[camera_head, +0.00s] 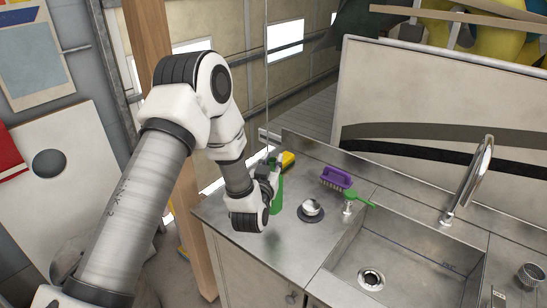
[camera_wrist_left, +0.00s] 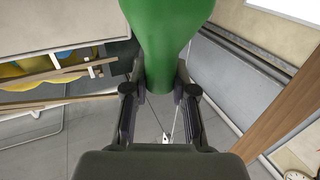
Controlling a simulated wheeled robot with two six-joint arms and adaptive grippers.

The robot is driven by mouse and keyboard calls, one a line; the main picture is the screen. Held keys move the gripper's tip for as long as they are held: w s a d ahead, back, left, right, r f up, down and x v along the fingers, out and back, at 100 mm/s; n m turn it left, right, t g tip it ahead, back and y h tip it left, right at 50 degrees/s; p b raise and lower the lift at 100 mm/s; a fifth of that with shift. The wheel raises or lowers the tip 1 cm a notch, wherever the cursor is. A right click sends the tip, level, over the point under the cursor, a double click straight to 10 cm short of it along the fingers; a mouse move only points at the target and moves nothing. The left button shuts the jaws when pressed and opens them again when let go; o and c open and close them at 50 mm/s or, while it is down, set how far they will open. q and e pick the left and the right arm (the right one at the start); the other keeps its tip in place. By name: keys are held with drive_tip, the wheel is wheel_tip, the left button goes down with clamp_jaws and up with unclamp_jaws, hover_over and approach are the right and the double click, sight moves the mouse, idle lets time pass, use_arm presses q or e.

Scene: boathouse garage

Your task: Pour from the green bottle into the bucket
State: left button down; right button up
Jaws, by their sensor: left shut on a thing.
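The green bottle (camera_head: 279,192) stands near the left end of the metal counter, partly hidden behind my left gripper (camera_head: 270,176). In the left wrist view the bottle (camera_wrist_left: 166,38) fills the space between the two fingers of my left gripper (camera_wrist_left: 159,92), which is shut on it. I cannot tell whether its base touches the counter. A small grey metal container (camera_head: 531,275), which looks like the bucket, stands at the far right of the counter, beyond the sink and well away from the bottle. My right gripper is not in view.
A purple brush (camera_head: 336,178), a silver round object (camera_head: 311,209) and a green-handled item (camera_head: 352,198) sit right of the bottle. A yellow item (camera_head: 288,160) is behind it. The sink (camera_head: 410,262) and tall faucet (camera_head: 470,180) lie between bottle and container.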

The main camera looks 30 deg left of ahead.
use_arm(q)
drive_tip(key=shift+w, duration=0.1)
drive_tip(key=shift+w+f, duration=0.1)
drive_tip(key=shift+f, duration=0.05)
wheel_tip(320, 180, down, 4)
drive_tip(key=b, duration=0.3)
drive_tip(key=shift+r+b, duration=0.2)
drive_tip(key=shift+b, duration=0.2)
drive_tip(key=shift+f+b, duration=0.4)
drive_tip(key=shift+f, duration=0.25)
drive_tip(key=shift+r, duration=0.1)
